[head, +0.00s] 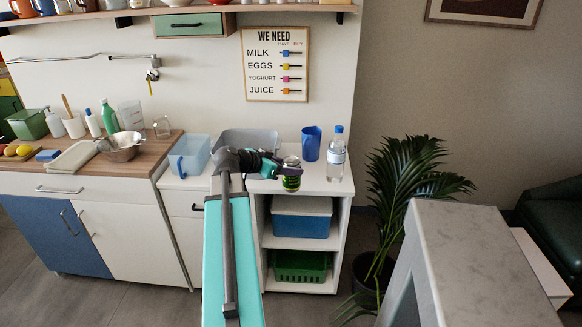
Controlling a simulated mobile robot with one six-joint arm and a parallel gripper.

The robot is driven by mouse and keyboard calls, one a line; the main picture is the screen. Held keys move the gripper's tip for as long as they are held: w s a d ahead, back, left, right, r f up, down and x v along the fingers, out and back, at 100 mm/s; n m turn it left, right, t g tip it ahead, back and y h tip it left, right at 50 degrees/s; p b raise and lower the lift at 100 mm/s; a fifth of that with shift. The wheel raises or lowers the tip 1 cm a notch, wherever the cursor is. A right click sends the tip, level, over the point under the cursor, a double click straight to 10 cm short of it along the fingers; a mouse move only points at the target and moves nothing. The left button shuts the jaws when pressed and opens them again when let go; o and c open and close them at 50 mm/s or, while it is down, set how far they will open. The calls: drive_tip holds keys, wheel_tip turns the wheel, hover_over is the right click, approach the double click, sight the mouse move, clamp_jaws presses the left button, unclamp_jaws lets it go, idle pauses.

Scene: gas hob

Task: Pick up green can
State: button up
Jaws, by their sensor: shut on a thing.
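The green can (291,183) is in the head view, near the front edge of the white counter. My gripper (289,165) is shut on it from the left, around its upper part. The can looks roughly upright. Its top is partly hidden by the gripper. I cannot tell whether its base touches the counter or is just above it.
A blue cup (310,144) and a water bottle (336,154) stand right of the can. A light blue container (188,155) and a grey bin (246,140) are to the left. A plant (405,185) and a grey-topped surface (478,255) are at right.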

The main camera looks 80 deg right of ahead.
drive_tip(key=shift+w+a+r, duration=0.1)
drive_tip(key=shift+a, duration=0.55)
